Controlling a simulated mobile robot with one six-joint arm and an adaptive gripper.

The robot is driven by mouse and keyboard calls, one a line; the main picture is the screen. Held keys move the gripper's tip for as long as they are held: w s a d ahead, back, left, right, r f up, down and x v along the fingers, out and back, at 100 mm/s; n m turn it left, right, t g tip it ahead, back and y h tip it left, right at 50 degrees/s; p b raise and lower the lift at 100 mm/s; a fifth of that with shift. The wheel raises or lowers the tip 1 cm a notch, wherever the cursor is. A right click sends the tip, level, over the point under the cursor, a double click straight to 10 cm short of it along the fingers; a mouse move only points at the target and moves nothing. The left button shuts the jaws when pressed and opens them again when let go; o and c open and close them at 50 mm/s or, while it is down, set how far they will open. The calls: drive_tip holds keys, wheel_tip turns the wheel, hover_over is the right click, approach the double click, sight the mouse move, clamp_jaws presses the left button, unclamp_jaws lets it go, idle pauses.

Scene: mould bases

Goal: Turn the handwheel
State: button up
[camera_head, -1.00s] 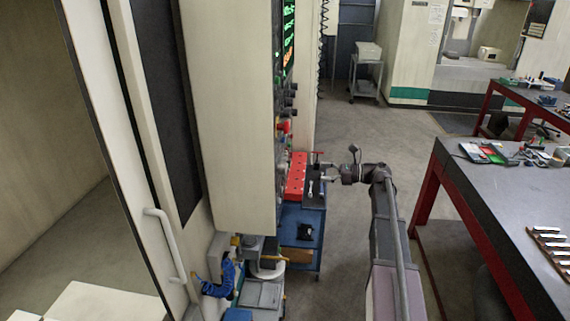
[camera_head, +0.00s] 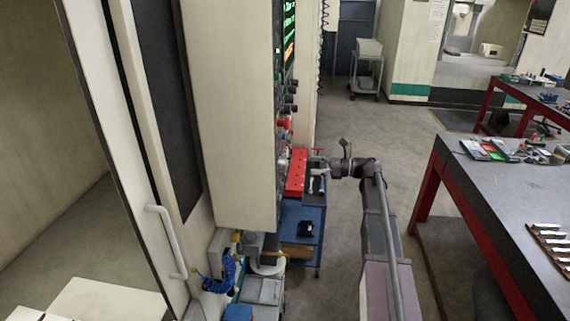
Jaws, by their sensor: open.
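The handwheel is hard to make out. A small rounded grey control (camera_head: 283,163) low on the machine's narrow control panel may be it, seen nearly edge-on. My gripper (camera_head: 313,177) is to the right of that panel, pointing left toward it, over the dark top of a blue cart. It is open, small in view, and appears empty. A gap shows between it and the panel, so it does not appear to touch any control.
A red block with holes (camera_head: 296,173) lies on the blue cart (camera_head: 301,215), close to my gripper. A red emergency button (camera_head: 285,122) sits higher on the panel. A dark workbench (camera_head: 500,210) stands on the right. Clear floor (camera_head: 390,125) lies behind my arm.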

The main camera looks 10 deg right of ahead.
sight(284, 163)
drive_tip(key=x, duration=1)
